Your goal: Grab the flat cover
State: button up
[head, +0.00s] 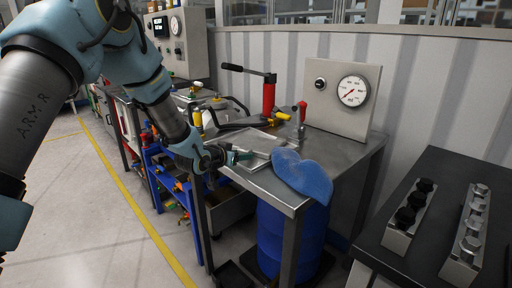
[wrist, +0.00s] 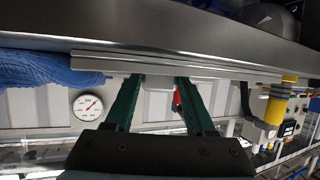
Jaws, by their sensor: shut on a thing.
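The flat cover (head: 258,139) is a thin grey metal plate lying near the front edge of the steel workbench. In the wrist view its long edge (wrist: 225,68) runs across the picture. My gripper (head: 243,157) reaches in from the left at the bench's front edge. Its two green fingers (wrist: 157,79) end at the plate's edge, with a gap between them in the wrist view. The gripper is shut on the flat cover. The exact contact at the fingertips is hidden.
A blue cloth (head: 302,177) hangs over the bench's front corner (head: 290,200), right of my gripper. A gauge panel (head: 342,92) and a red hand pump (head: 269,95) stand behind. A blue barrel (head: 275,240) is below. A dark table with bolt blocks (head: 408,218) is at right.

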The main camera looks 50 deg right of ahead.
grip_shut()
jog(key=shift+r, duration=0.2)
dwell(0.3)
